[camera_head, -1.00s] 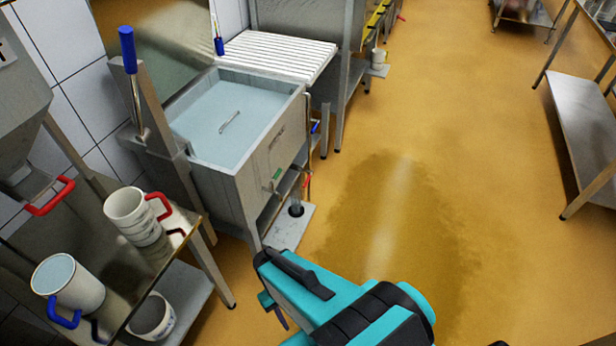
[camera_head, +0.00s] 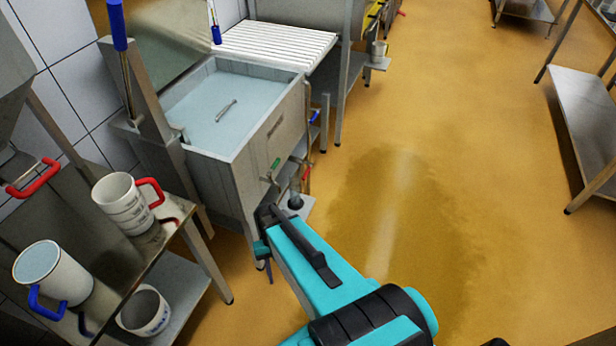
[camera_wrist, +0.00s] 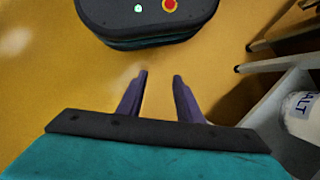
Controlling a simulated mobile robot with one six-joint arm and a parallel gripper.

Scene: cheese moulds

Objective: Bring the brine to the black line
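The grey steel tank (camera_head: 239,178) holds pale blue liquid, the brine (camera_head: 205,122), with a grey metal piece in it. I cannot make out a black line on the tank. A green-handled valve (camera_head: 275,164) and a red-handled one (camera_head: 307,173) are on the tank's front piping. In the head view my gripper (camera_head: 265,262) is low in front of the tank, its fingers small and partly hidden. In the wrist view its two dark fingers (camera_wrist: 159,76) are apart with only floor between them, so it is open and empty.
A jug with a red handle (camera_head: 122,204) and a blue-handled jug with bluish liquid (camera_head: 60,282) stand on the left shelf. A white tub (camera_head: 145,312) is below. A container with partly hidden lettering "ALT" (camera_wrist: 300,112) shows at right. The floor (camera_head: 480,150) right is clear, with a wet patch.

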